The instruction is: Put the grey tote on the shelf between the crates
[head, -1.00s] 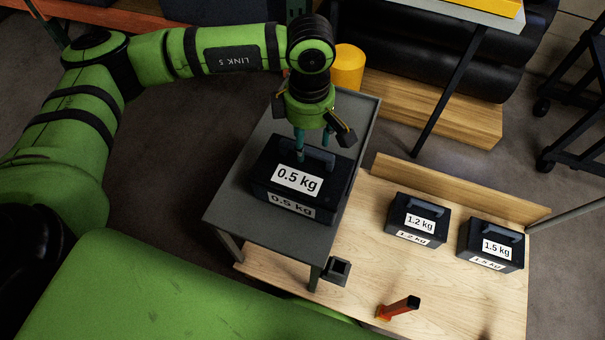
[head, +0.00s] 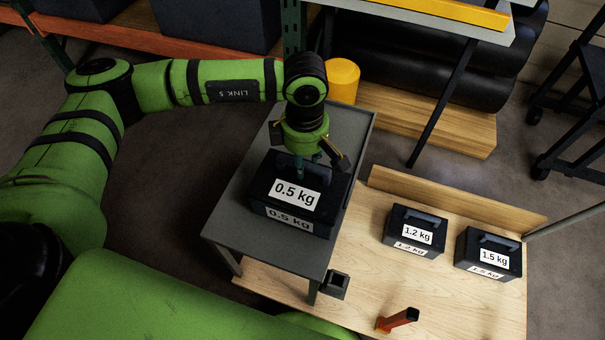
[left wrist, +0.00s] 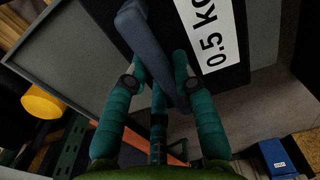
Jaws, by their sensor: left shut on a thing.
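The tote (head: 264,187), dark grey and marked 0.5 kg, stands upright on the grey table (head: 225,222). My left gripper (head: 309,164) is above it, shut on its raised top handle. In the left wrist view, the fingers (left wrist: 162,68) lie on both sides of the handle (left wrist: 150,45). Two dark crates, a left one (head: 75,8) and a right one (head: 215,25), stand on the orange-beamed shelf (head: 125,42) at the upper left; their tops are cut off. My right gripper is out of view.
Boxes marked 1.2 kg (head: 402,222) and 1.5 kg (head: 475,245) stand on a lower wooden board (head: 430,285). An orange-and-black tool (head: 395,320) is near its front. A yellow cylinder (head: 342,80) and a green rack post (head: 293,30) rise behind the table.

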